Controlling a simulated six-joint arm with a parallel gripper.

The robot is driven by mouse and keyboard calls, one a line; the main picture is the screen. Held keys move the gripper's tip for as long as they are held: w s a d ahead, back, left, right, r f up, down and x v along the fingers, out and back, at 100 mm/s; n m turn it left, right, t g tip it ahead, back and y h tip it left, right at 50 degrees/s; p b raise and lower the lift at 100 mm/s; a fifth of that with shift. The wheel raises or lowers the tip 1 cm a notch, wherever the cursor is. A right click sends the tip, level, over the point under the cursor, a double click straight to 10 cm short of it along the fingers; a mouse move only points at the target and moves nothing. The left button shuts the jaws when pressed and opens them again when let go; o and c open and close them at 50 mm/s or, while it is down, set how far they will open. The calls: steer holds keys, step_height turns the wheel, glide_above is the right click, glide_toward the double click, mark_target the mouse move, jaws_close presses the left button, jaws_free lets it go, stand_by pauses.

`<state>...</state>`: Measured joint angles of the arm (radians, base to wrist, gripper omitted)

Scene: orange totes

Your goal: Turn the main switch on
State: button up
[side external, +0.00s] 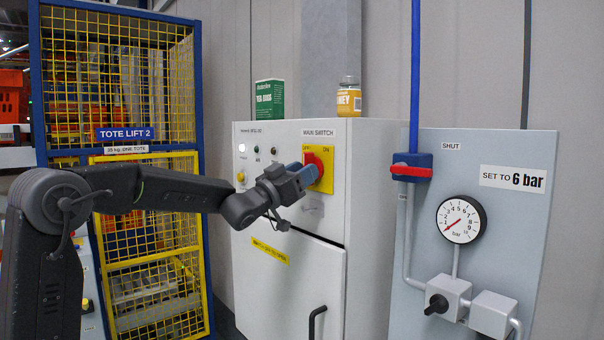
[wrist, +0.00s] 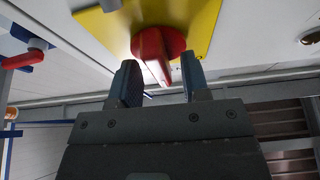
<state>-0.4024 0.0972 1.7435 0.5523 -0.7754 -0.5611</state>
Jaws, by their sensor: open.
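The main switch is a red rotary knob (side external: 321,166) on a yellow plate (side external: 327,184), on the front of a light grey cabinet (side external: 290,215) under a "MAIN SWITCH" label. An "ON" mark shows at the plate's top. My gripper (side external: 309,174) is at the knob in the side view and partly covers it. In the wrist view the red knob (wrist: 158,50) shows its raised handle between the fingertips of my gripper (wrist: 158,75). The fingers are open, one on each side of the handle, with visible gaps. The exact knob angle is hard to tell.
A green box (side external: 270,99) and a yellow-labelled jar (side external: 349,98) stand on the cabinet top. Right of it, a panel (side external: 540,225) carries a red valve handle (side external: 410,171) and a pressure gauge (side external: 461,219). A yellow mesh tote lift (side external: 120,80) stands behind my arm.

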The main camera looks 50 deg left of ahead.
steer(key=v, duration=1.4)
steer(key=shift+r, duration=0.1)
steer(key=s+d+f+g, duration=1.5)
steer(key=s+f+g, duration=0.2)
steer(key=s, duration=0.1)
steer(key=shift+d+f, duration=0.2)
stand_by(0.3)
